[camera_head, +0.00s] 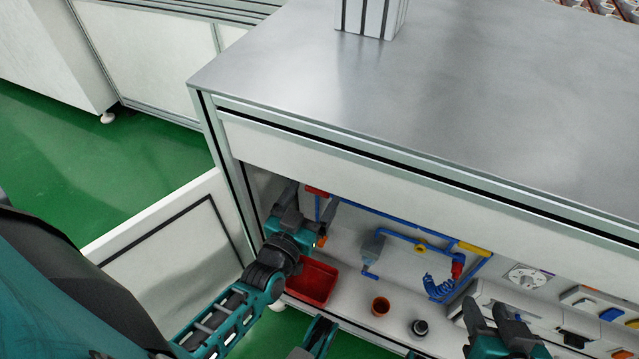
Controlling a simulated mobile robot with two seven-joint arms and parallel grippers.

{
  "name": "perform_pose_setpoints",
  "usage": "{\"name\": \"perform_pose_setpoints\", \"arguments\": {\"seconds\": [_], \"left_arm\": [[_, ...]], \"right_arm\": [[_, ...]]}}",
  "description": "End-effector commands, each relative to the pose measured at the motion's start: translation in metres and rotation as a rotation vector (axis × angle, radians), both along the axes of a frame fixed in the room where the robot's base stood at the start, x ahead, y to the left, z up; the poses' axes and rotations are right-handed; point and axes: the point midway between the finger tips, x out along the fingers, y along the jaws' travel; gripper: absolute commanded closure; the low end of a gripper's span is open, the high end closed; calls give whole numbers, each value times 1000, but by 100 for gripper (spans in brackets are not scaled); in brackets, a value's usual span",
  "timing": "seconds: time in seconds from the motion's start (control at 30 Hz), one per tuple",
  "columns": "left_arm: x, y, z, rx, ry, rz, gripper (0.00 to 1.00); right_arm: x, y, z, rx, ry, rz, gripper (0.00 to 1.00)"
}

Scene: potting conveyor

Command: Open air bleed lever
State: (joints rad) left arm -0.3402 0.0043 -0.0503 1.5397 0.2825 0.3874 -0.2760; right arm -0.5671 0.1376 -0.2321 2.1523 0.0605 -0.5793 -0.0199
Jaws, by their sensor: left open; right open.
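Inside the open front of the cabinet, blue air pipes (388,222) run along the back wall. A red part (317,191) sits at their upper left end, close to the fingers of my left gripper (310,206). That gripper is open and reaches into the cabinet's left end; I cannot tell whether it touches the red part. A yellow fitting (420,247) and a red fitting (457,270) sit further right on the pipes. I cannot tell which part is the air bleed lever. My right gripper (488,314) is open and empty, low at the right in front of the cabinet.
A coiled blue hose (438,287) hangs behind. The open door (165,245) is at left. Electrical boxes (580,320) are at right. The metal top (430,100) overhangs everything.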

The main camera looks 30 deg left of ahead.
Motion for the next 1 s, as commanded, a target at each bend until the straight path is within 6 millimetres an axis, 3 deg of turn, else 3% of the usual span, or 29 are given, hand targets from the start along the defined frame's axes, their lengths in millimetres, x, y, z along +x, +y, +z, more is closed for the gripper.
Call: {"name": "perform_pose_setpoints", "arguments": {"seconds": [0.33,0.9,1.0], "left_arm": [[-1,-1,0,0,1,1,14],[-1,0,0,0,1,1,67],[-1,0,0,-1,1,1,70]], "right_arm": [[2,1,3,2,-7,1,57],[-6,1,-7,0,20,2,57],[-6,1,-6,0,19,2,57]]}}
